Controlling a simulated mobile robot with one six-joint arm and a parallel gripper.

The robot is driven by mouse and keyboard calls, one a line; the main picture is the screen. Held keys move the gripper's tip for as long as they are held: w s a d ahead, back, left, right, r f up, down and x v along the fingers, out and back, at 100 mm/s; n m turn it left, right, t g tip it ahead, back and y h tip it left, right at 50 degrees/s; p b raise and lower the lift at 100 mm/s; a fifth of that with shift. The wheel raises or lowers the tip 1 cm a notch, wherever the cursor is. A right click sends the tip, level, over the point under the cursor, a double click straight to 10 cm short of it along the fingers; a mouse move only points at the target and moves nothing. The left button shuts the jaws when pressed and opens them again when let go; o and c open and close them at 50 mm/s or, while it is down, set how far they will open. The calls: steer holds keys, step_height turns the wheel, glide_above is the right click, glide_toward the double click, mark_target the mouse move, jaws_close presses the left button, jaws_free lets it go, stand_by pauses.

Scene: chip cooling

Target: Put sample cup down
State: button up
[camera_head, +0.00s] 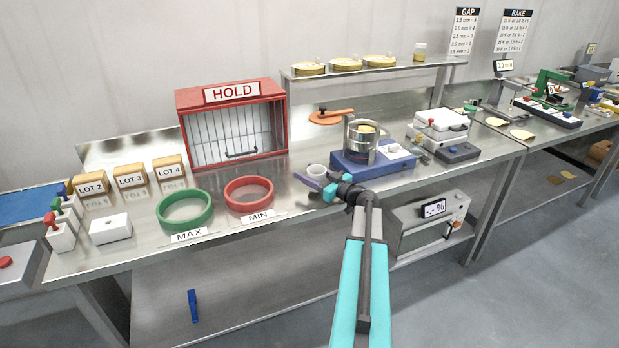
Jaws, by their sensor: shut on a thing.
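The sample cup (317,170) is small and pale, and it looks upright near the middle of the steel bench. My gripper (317,184) reaches in from the lower right with its purple fingers at the cup, shut on it. The fingers hide the cup's lower part, so I cannot tell whether its base touches the bench.
A blue device (372,161) with a metal pot stands just right of the gripper. A red MIN ring (248,190) and a green MAX ring (184,211) lie to the left. The red HOLD cabinet (233,122) stands behind. Bare steel lies between MIN ring and gripper.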

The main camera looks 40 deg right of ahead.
steer(key=shift+f, duration=0.95)
steer(key=shift+f, duration=0.1)
steer(key=o, duration=1)
steer(key=shift+o, duration=0.2)
steer(key=s, duration=0.4)
steer(key=s+b, duration=0.1)
steer(key=s, duration=0.3)
steer(key=s+b, duration=0.1)
steer(key=s, duration=0.3)
steer(key=shift+d, duration=0.35)
steer(key=shift+s, duration=0.1)
